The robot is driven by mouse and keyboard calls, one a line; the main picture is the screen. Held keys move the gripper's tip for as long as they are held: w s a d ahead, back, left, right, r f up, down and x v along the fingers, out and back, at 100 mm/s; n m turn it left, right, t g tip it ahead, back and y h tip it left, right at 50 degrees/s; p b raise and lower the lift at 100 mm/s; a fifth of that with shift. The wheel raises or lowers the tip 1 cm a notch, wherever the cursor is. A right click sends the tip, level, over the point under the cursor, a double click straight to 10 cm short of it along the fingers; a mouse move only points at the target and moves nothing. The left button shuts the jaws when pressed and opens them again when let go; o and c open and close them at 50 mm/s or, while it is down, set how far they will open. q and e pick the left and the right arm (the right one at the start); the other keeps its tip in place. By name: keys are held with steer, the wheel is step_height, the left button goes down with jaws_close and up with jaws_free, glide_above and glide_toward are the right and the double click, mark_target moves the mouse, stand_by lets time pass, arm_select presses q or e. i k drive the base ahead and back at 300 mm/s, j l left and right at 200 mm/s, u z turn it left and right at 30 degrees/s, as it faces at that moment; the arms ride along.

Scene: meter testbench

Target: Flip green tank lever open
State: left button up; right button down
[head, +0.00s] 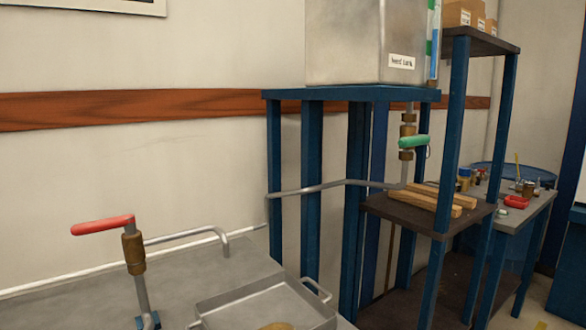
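The green lever (414,141) sits on a brass valve (407,130) on the pipe below the metal tank (357,42). The lever lies roughly level, crosswise to the upright pipe, and points to the right. The tank carries a white label and stands on a blue stand (274,150). Neither of my grippers shows in the head view.
A red lever (102,225) on a brass valve stands on the grey bench at front left, near a metal tray (262,304). A thin pipe (320,187) crosses to the stand. Wooden blocks (430,199) lie on a dark shelf (410,215) below the green lever.

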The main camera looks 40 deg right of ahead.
mark_target(416, 139)
steer(key=z, duration=1.75)
steer(key=u, duration=0.25)
steer(key=i+l+u, duration=0.1)
steer(key=l+u, duration=0.2)
steer(key=i+l+u, duration=0.1)
steer(key=l+u, duration=0.45)
steer(key=l, duration=0.6)
steer(key=i+l, duration=0.1)
steer(key=l, duration=0.8)
steer(key=l+u, duration=0.1)
steer(key=l, duration=0.8)
steer(key=i, duration=0.05)
